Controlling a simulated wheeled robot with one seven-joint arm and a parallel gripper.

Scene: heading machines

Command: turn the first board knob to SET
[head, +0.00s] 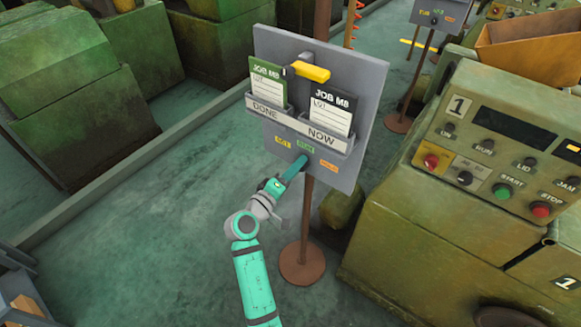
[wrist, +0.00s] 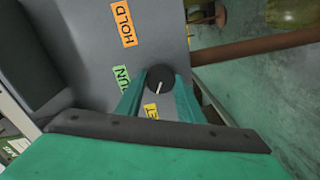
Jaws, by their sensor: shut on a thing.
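The first board (head: 365,80) is a grey panel on a brown post, with a round dark knob low on its face. In the wrist view the knob (wrist: 160,78) sits between the two teal fingers of my gripper (wrist: 161,86), which is shut on it. Its white pointer line slants toward the yellow SET label (wrist: 152,111), which is partly hidden. The green RUN label (wrist: 122,76) is partly covered by a finger, and the orange HOLD label (wrist: 123,25) is clear. In the head view my gripper (head: 301,162) meets the board below the labels and hides the knob.
Card pockets (head: 298,122) marked DONE and NOW hold a green and a black job card above the labels. A yellow piece (head: 312,72) sticks out above them. Machine 1 (head: 430,230) with its control panel stands close on the right. The floor to the left is open.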

